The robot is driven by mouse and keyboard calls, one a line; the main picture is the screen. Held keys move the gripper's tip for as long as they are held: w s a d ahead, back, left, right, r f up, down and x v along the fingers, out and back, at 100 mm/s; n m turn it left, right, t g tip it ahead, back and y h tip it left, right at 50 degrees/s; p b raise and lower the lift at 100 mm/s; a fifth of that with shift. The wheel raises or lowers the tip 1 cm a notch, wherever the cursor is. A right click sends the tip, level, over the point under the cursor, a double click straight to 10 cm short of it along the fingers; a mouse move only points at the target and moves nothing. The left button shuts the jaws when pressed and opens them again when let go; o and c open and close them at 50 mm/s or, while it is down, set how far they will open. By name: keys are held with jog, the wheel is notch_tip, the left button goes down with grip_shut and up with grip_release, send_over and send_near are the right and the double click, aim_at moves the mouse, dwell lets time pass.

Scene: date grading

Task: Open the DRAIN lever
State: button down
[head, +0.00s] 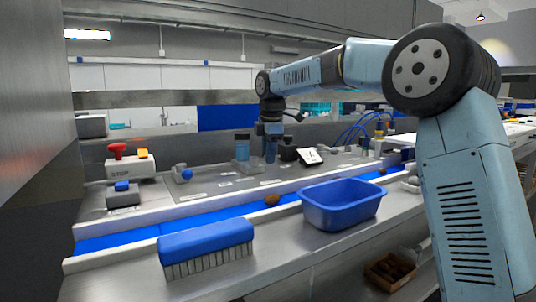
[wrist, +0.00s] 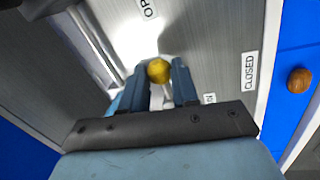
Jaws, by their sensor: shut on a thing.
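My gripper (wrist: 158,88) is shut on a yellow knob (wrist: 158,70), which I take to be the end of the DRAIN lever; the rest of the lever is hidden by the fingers. The knob sits between the fingertips over a grey metal panel. An OPEN label (wrist: 148,8), cut off at the top edge, lies beyond the knob. A CLOSED label (wrist: 249,70) lies to its right. In the head view my gripper (head: 271,153) points down at the back of the counter, and the lever cannot be made out there.
A blue conveyor belt (head: 150,234) runs along the counter, with a brown date (head: 272,200) on it. A blue tub (head: 343,218) and a blue brush (head: 205,240) stand in front. A red STOP button (head: 117,149) is at left. A white tilted card (head: 310,157) stands right of my gripper.

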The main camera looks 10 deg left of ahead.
jog(key=c, duration=0.9)
grip_release()
jog(key=shift+o, duration=0.2)
notch_tip(320, 180, up, 13)
jog(key=s+d, duration=0.1)
jog(key=s, duration=0.1)
jog(key=shift+s+r, duration=0.2)
